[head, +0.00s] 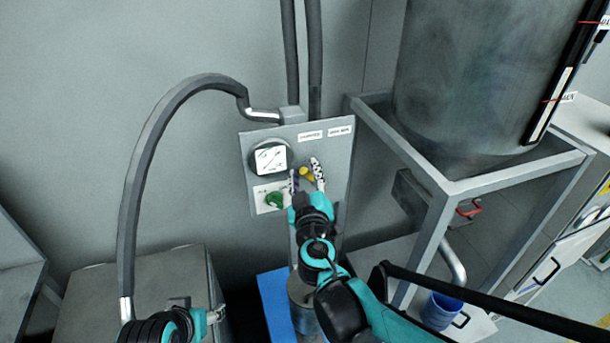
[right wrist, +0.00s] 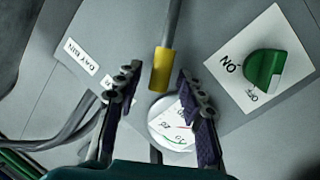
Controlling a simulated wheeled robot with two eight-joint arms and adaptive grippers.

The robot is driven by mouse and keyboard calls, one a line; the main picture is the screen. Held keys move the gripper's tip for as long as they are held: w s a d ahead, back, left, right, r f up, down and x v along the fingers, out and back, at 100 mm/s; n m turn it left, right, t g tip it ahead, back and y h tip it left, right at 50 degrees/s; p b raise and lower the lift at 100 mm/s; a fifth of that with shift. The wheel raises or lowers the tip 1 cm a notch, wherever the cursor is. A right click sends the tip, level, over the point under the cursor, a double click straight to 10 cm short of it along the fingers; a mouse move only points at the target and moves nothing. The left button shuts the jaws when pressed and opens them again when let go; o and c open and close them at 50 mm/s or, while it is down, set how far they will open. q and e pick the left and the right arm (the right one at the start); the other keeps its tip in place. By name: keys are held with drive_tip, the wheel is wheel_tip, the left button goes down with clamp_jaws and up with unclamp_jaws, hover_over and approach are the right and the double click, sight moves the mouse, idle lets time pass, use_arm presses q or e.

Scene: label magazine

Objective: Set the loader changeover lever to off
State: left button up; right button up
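The lever has a yellow grip (head: 306,174) on the grey panel (head: 337,160), below two small white labels. In the right wrist view the yellow grip (right wrist: 161,69) sits at the end of a grey rod. My right gripper (head: 305,172) is in front of the panel, its fingers either side of the grip. In the right wrist view its fingers (right wrist: 158,78) are open, with visible gaps to the grip. Part of the lever is hidden in the head view. My left gripper (head: 214,315) is low at the left, away from the panel; its fingers are unclear.
A green knob (head: 274,199) on a white ON/OFF plate and a round gauge (head: 270,158) are close to the lever. A bent hose (head: 140,160) arches at the left. A metal frame (head: 440,185) holds a large drum (head: 470,80) at the right.

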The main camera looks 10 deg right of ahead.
drive_tip(key=shift+w, duration=0.3)
clamp_jaws()
